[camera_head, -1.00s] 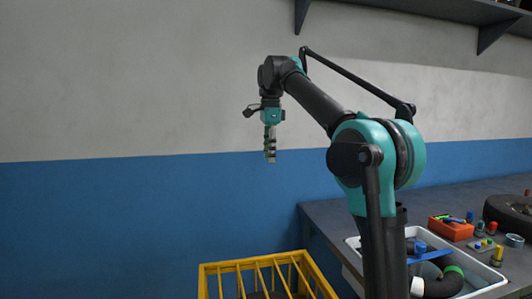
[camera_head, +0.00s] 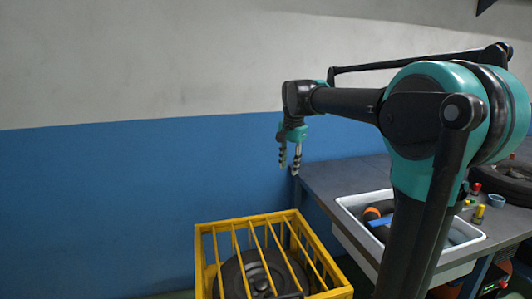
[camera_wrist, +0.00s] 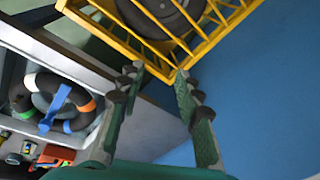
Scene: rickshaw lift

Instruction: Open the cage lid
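The yellow cage (camera_head: 345,292) stands low in front of the blue wall in the head view, with bars across its top. A dark wheel (camera_head: 233,277) lies inside it behind the bars. The cage also shows at the top of the wrist view (camera_wrist: 205,48), with the wheel (camera_wrist: 155,18) seen through its bars. The lid looks closed, though its edges are hard to tell from the frame. My gripper (camera_head: 290,168) hangs above the cage, apart from it, pointing down. In the wrist view its two fingers (camera_wrist: 160,88) are spread with nothing between them.
A grey workbench (camera_head: 335,178) stands right of the cage. A white tray (camera_head: 350,206) on it holds dark rings and a blue piece. Small coloured items (camera_head: 478,213) and a tyre (camera_head: 505,180) lie further right. The floor left of the cage is clear.

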